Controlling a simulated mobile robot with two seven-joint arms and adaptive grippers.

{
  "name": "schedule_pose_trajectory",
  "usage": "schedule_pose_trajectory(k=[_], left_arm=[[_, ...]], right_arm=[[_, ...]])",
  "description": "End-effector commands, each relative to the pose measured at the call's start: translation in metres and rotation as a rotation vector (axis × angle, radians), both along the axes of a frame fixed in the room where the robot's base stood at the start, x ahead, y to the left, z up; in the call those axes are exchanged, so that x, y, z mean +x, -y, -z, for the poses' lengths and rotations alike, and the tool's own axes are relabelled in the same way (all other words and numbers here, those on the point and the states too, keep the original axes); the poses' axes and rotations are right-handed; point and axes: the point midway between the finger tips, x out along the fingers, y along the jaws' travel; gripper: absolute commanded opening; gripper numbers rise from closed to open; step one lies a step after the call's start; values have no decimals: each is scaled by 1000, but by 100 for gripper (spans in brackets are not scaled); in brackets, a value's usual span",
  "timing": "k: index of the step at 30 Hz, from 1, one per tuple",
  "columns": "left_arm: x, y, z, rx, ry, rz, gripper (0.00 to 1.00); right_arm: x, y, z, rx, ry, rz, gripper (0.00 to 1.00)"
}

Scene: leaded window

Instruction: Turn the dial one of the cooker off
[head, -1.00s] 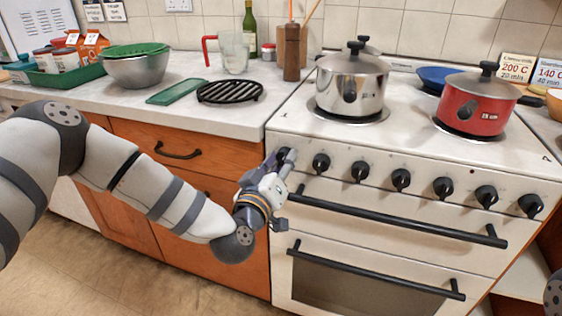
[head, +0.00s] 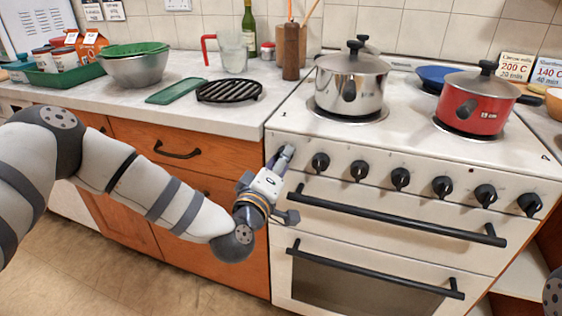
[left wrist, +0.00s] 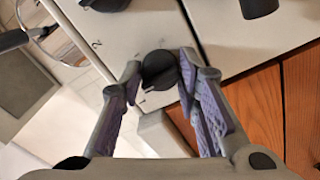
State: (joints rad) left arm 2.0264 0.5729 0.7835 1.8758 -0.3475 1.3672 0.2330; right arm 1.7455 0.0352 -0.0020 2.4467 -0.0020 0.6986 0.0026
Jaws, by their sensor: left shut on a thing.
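The white cooker (head: 390,245) stands at the right in the head view, with a row of black dials along its front panel. My left gripper (head: 283,156) is at the leftmost position of that row, where it hides most of the dial. In the left wrist view the black round dial (left wrist: 160,68) sits between the two fingertips, and the gripper is shut on it. A raised grip bar shows on the dial's face. The neighbouring dial (head: 320,163) stands free to the right. My right gripper is out of view.
A steel pot (head: 350,84) and a red pot (head: 477,104) stand on the hob. Two black oven handles, the upper one (head: 400,221) nearest, stick out below the dials. The worktop at left holds a black grill (head: 229,90). An orange drawer (head: 215,152) adjoins the cooker.

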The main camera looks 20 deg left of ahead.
Motion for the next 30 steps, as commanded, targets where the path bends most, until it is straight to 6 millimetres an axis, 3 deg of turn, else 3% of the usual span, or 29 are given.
schedule_pose_trajectory(k=[9,10,12,23,30], left_arm=[[0,0,1,-2,-3,1,2],[0,0,1,-2,-3,1,37],[0,0,1,-2,-2,1,50],[-8,0,1,-1,-3,2,50],[-70,-2,1,-3,-7,3,50]], right_arm=[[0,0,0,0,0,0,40],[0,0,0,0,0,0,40],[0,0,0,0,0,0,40],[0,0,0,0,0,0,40],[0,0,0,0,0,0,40]])
